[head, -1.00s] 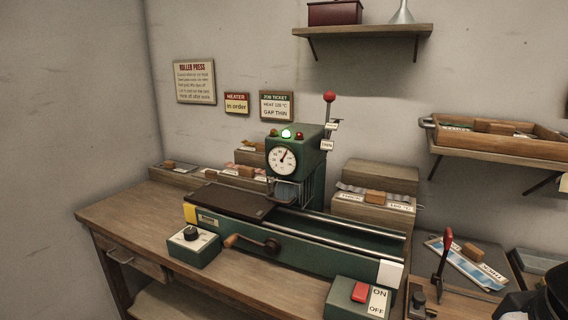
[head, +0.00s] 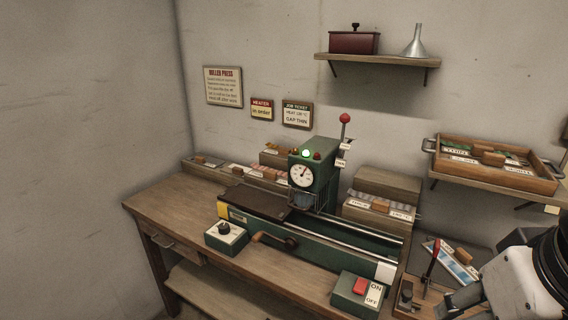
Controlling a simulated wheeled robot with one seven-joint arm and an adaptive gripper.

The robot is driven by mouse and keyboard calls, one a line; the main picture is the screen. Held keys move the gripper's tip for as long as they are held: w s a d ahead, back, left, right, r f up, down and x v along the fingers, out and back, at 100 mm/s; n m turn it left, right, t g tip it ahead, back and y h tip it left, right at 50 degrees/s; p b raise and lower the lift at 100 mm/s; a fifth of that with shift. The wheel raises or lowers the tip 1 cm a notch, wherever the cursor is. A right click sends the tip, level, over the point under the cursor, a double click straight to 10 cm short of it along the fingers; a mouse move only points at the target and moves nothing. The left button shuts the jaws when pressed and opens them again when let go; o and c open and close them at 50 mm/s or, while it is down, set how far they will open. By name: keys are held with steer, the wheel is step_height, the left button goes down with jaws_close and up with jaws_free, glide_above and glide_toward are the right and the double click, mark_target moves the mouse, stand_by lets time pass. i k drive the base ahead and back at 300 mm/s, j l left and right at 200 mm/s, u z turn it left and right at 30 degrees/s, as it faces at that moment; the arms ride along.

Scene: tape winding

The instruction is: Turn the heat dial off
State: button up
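The heat dial is a black knob (head: 224,228) on a white plate, on top of a small green box (head: 226,239) at the front left of the roller press (head: 300,225). Its exact setting is too small to read. The press has a round white gauge (head: 301,175), and a green lamp glows above it. At the lower right, part of my white and black arm shows, with my gripper (head: 458,304) low at the picture's edge. It is far to the right of the dial, and its fingers are not clear enough to judge.
A red-button ON/OFF box (head: 357,292) stands at the bench's front right. A crank handle (head: 272,239) sits right of the dial box. A red-knobbed lever (head: 431,262) stands near my arm. The bench's left front (head: 165,208) is clear.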

mark_target(224, 228)
steer(key=i+j+z, duration=0.1)
steer(key=i+j, duration=0.35)
steer(key=i+j+z, duration=0.1)
steer(key=i+j, duration=0.3)
steer(key=j, duration=0.3)
